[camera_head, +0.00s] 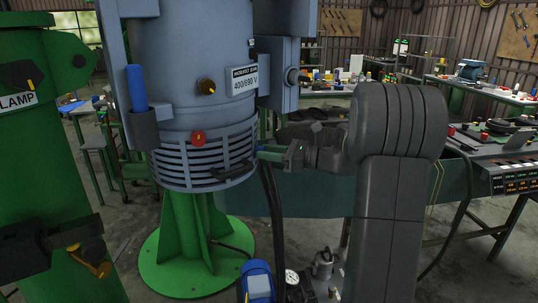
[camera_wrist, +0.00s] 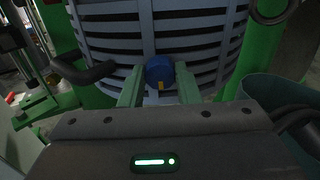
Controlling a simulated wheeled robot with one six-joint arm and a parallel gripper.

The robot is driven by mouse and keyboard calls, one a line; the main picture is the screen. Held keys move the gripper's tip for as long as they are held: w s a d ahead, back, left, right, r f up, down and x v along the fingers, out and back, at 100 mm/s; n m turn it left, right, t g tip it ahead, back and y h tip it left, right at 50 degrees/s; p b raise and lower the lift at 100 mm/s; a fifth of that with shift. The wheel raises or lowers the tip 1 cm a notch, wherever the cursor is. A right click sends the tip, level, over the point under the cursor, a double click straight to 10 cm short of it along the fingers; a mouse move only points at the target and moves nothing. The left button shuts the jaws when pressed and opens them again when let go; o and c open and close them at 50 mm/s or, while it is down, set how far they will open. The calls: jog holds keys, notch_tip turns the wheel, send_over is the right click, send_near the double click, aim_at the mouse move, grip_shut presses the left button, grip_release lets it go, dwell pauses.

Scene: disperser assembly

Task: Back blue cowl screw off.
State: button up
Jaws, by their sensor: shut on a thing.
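The blue cowl screw (camera_wrist: 159,71) sits at the slatted cowl of the grey motor, centred in the wrist view, with a small yellow mark on its lower part. My gripper (camera_wrist: 159,88) has its two green fingers on either side of the blue screw and is shut on it. The grey cowl (camera_head: 205,159) with its horizontal slats shows in the head view. My gripper (camera_head: 262,151) reaches its right side there, and the blue screw is hidden behind the fingers. A red screw (camera_head: 198,138) is on the cowl's front.
A black handle (camera_head: 233,172) juts from the cowl; it also shows left of my gripper in the wrist view (camera_wrist: 85,73). A black hose (camera_head: 273,215) hangs just below my gripper. A green pedestal (camera_head: 190,240) stands under the motor. A green clamp post (camera_head: 50,150) is at left.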

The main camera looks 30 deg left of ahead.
jog(key=n+b, duration=0.8)
jog(key=n, duration=0.2)
jog(key=n+b, duration=0.9)
jog(key=n, duration=0.1)
jog(key=shift+s+f, duration=0.15)
jog(key=shift+f, duration=0.05)
jog(key=shift+r+n, duration=0.1)
jog(key=shift+n, duration=0.2)
jog(key=o, duration=1)
jog(key=shift+c, duration=0.2)
jog(key=v, duration=1.4)
jog(key=shift+p, duration=0.35)
jog(key=shift+a, duration=0.15)
